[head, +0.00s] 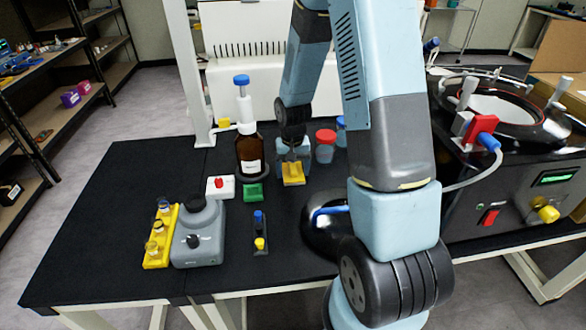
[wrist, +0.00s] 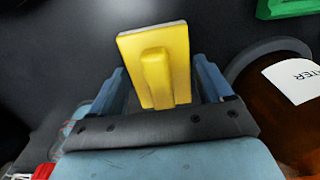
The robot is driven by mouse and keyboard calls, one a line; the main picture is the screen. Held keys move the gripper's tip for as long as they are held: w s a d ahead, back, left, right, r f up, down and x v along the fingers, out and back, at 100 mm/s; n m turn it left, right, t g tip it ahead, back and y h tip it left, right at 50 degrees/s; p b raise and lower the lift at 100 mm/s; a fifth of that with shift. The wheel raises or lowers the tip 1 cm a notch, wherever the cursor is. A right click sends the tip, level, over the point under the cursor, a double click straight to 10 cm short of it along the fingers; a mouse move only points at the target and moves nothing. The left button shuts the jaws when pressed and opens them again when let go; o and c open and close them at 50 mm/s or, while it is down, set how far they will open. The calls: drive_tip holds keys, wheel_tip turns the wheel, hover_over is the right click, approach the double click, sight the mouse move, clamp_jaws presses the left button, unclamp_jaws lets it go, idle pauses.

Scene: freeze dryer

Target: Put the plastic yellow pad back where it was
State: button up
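The yellow pad (head: 292,174) is a flat plate with a raised bar on its face. In the wrist view the pad (wrist: 166,40) is tilted between the two fingers of my gripper (wrist: 163,78), which meet its side edges. My gripper (head: 293,160) points down over the black table right of the brown bottle, with the pad at its tip. The pad appears held above the table, but its exact height is unclear. Its far side is hidden.
The brown bottle (head: 249,155) with a blue-topped dispenser stands close beside my gripper. A green block (head: 252,193), a white box with a red switch (head: 220,186), and a grey device (head: 199,236) lie left. A red-capped jar (head: 325,148) stands right. The front-left table is clear.

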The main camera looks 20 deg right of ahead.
sight(293, 166)
drive_tip(key=shift+o, duration=1.2)
wheel_tip(293, 166, up, 12)
drive_tip(key=s+r+n+t, duration=0.1)
drive_tip(key=s+r, duration=0.4)
drive_tip(key=r, duration=0.3)
drive_tip(key=s+r+t, duration=0.2)
drive_tip(key=s+r, duration=0.3)
drive_tip(key=r, duration=0.2)
drive_tip(key=s+r+t, duration=0.1)
drive_tip(key=s+r, duration=0.2)
drive_tip(key=s, duration=0.3)
drive_tip(key=s+r+n+t, duration=0.1)
drive_tip(key=s+r, duration=0.3)
drive_tip(key=s, duration=0.3)
drive_tip(key=shift+r+t, duration=0.25)
drive_tip(key=shift+t, duration=0.05)
drive_tip(key=shift+s, duration=0.1)
drive_tip(key=shift+c, duration=0.2)
